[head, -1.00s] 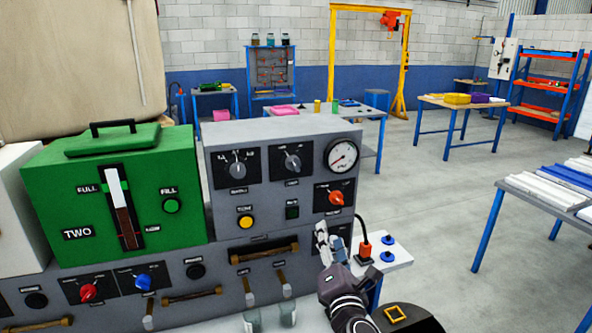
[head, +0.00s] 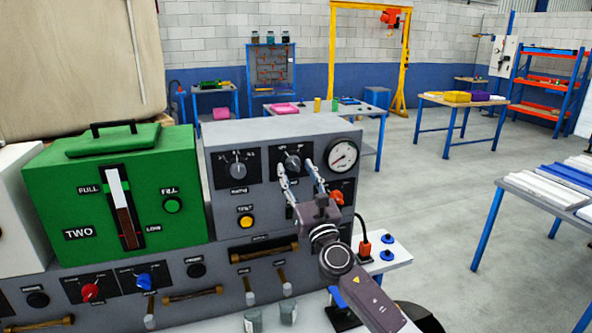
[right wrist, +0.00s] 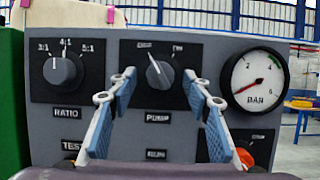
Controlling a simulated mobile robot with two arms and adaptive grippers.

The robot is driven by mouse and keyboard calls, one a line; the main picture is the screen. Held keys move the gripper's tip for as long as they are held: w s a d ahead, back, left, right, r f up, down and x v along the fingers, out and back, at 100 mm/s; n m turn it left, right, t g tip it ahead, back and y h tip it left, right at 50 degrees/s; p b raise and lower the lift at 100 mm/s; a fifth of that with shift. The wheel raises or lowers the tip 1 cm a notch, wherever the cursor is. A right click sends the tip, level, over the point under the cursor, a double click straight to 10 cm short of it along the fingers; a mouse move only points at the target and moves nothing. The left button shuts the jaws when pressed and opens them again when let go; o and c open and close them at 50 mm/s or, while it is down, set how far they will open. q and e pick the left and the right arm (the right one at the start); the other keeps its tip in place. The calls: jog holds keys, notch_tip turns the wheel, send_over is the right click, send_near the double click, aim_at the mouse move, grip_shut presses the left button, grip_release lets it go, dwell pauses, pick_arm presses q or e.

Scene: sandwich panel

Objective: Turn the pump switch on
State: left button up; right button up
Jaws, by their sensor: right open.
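The pump switch (right wrist: 160,73) is a dark round knob on a black plate marked PUMP, on the grey panel (right wrist: 115,125). Its white pointer line tilts up and to the left, towards the left of two small labels I cannot read. It also shows in the head view (head: 292,161), partly behind my fingers. My right gripper (head: 296,172) is in front of the switch, open and empty. In the right wrist view its blue-padded fingers (right wrist: 160,82) stand on either side of the knob. I see no clear contact. My left gripper is not in view.
The ratio knob (right wrist: 62,70) is left of the switch and the BAR gauge (right wrist: 258,82) right of it. An orange-red knob (head: 336,197) sits below the gauge, close to my right finger. A green box (head: 150,190) stands left of the grey panel.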

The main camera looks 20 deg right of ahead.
jog(key=shift+w+r, duration=0.15)
jog(key=shift+w, duration=0.15)
jog(key=shift+c, duration=0.3)
jog(key=c, duration=1.1)
jog(key=shift+m, duration=0.4)
jog(key=m+h, duration=0.1)
jog(key=m, duration=0.1)
jog(key=m+h, duration=0.1)
jog(key=m, duration=0.2)
jog(key=m+h, duration=0.2)
jog(key=shift+a+m+g, duration=0.3)
jog(key=m, duration=0.1)
jog(key=m+g+h, duration=0.1)
jog(key=m, duration=0.1)
jog(key=shift+a+r+m+h, duration=0.1)
jog(key=shift+m+h, duration=0.2)
jog(key=shift+r+m+g+h+p, duration=0.1)
jog(key=shift+m+g+h+p, duration=0.55)
jog(key=shift+m, duration=1.45)
